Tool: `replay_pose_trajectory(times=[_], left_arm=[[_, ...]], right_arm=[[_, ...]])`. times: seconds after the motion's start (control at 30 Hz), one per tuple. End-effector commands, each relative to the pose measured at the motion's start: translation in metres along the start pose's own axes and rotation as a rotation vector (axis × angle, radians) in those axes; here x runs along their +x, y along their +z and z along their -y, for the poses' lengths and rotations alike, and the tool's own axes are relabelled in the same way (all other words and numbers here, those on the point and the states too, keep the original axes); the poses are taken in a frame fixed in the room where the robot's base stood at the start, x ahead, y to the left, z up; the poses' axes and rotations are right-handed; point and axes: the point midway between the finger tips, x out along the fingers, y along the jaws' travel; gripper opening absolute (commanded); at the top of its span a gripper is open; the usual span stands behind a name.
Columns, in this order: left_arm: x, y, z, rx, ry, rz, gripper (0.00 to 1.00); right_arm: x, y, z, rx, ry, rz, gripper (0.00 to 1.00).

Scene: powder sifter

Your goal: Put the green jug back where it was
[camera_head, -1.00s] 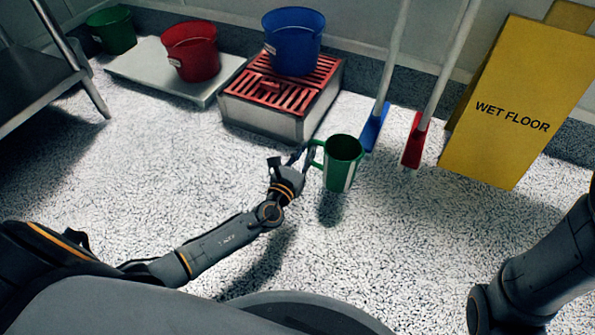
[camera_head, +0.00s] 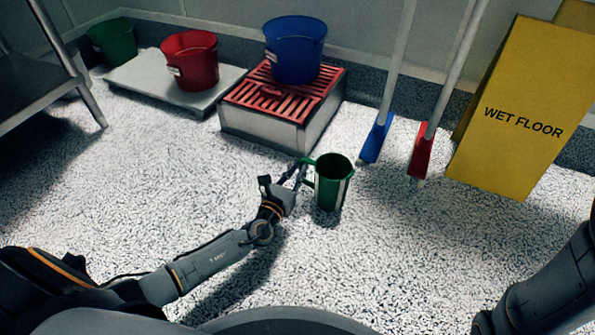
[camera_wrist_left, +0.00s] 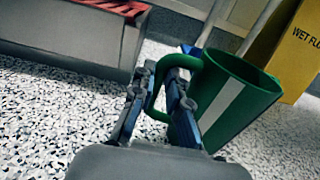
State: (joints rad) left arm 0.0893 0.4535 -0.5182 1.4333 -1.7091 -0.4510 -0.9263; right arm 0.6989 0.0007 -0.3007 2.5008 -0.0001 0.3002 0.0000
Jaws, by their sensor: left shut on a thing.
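The green jug (camera_head: 330,184) is upright or nearly so, low over the floor in front of the red-grated block, with its handle to the left. It has a pale stripe down its side. My left gripper (camera_head: 302,173) is shut on the jug's handle. In the left wrist view, the handle passes between the fingers, and the jug (camera_wrist_left: 232,100) shows to their right, leaning in that picture. Its shadow lies close under its base; I cannot tell whether it touches the floor. My right gripper is out of view; only part of my right arm shows.
Behind the jug stands a block with a red grate (camera_head: 285,98) bearing a blue bucket (camera_head: 295,48). A red bucket (camera_head: 190,60) sits on a pale platform (camera_head: 128,75). Blue (camera_head: 376,138) and red (camera_head: 421,150) brooms and a wet-floor sign (camera_head: 520,120) stand right. Speckled floor (camera_head: 400,250) is clear in front.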

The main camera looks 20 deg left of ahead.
Motion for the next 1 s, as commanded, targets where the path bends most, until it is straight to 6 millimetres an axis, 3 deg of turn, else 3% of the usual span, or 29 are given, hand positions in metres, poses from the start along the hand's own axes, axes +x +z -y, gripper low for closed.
replay_pose_trajectory(times=[0.07,0.1,0.2,0.57,0.67,1.0], left_arm=[[0.0,-0.003,0.0,0.0,0.0,0.001,0.0],[0.0,-0.002,0.0,0.001,0.0,0.0,0.2],[0.0,-0.002,0.0,0.001,0.0,0.0,0.37],[-0.002,0.001,0.0,0.0,0.0,-0.001,0.37],[-0.014,0.002,-0.001,0.003,0.0,-0.003,0.37],[-0.086,0.003,0.0,0.002,-0.001,-0.005,0.37]], right_arm=[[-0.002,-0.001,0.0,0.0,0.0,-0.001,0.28],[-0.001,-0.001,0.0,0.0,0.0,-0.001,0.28],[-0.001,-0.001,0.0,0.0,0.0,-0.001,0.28],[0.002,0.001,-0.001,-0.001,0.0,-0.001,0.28],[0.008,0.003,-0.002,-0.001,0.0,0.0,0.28],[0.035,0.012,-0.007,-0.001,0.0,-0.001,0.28]])
